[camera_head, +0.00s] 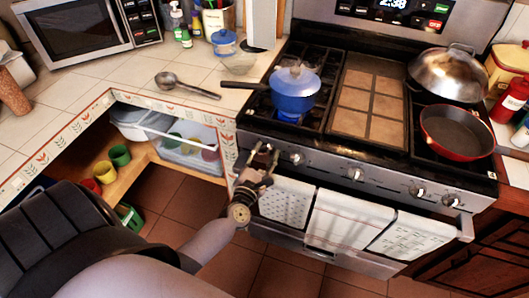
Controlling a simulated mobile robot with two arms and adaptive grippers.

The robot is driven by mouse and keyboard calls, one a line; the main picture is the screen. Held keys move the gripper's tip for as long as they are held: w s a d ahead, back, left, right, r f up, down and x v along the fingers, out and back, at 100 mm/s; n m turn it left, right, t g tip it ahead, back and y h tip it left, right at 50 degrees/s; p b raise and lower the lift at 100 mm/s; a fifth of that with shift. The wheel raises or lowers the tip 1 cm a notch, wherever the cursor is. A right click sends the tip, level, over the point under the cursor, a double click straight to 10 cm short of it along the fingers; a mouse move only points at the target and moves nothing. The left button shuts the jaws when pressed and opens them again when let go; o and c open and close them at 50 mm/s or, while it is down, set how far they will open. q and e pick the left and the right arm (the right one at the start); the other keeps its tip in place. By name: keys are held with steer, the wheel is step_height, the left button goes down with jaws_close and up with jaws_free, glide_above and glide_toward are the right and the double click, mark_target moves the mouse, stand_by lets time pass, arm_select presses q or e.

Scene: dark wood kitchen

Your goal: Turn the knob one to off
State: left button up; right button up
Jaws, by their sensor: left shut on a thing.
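The stove (392,178) has a row of knobs along its front panel. My left gripper (264,155) is at the left end of this row, its two fingers on either side of the leftmost knob, shut on it. The fingers mostly hide that knob, so its angle cannot be told. The knob beside it (297,158) is free, as is the middle knob (355,174). A blue pot (293,90) stands on the left burners, with a blue flame (289,117) visible under it. My right gripper is not in view.
Patterned towels (340,220) hang on the oven handle just below the knobs. A red-rimmed pan (456,132) and a domed steel lid (447,73) are on the right burners. A ladle (185,85) lies on the left counter. Tiled floor is open below.

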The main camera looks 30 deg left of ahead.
arm_select(q)
steer(key=m+p, duration=0.1)
steer(key=m, duration=0.4)
steer(key=shift+d+m, duration=0.1)
steer(key=shift+m, duration=0.2)
steer(key=m+p, duration=0.1)
steer(key=m, duration=0.4)
steer(key=shift+f+p, duration=0.15)
steer(key=shift+p, duration=0.25)
steer(key=m+p, duration=0.1)
steer(key=m, duration=0.4)
steer(key=shift+f+m, duration=0.1)
steer(key=shift+m, duration=0.3)
steer(key=m+p, duration=0.1)
steer(key=m, duration=0.3)
steer(key=shift+f+m+p, duration=0.15)
steer(key=shift+m+p, duration=0.15)
steer(key=shift+m, duration=0.3)
steer(key=o, duration=1.2)
steer(key=shift+c, duration=0.2)
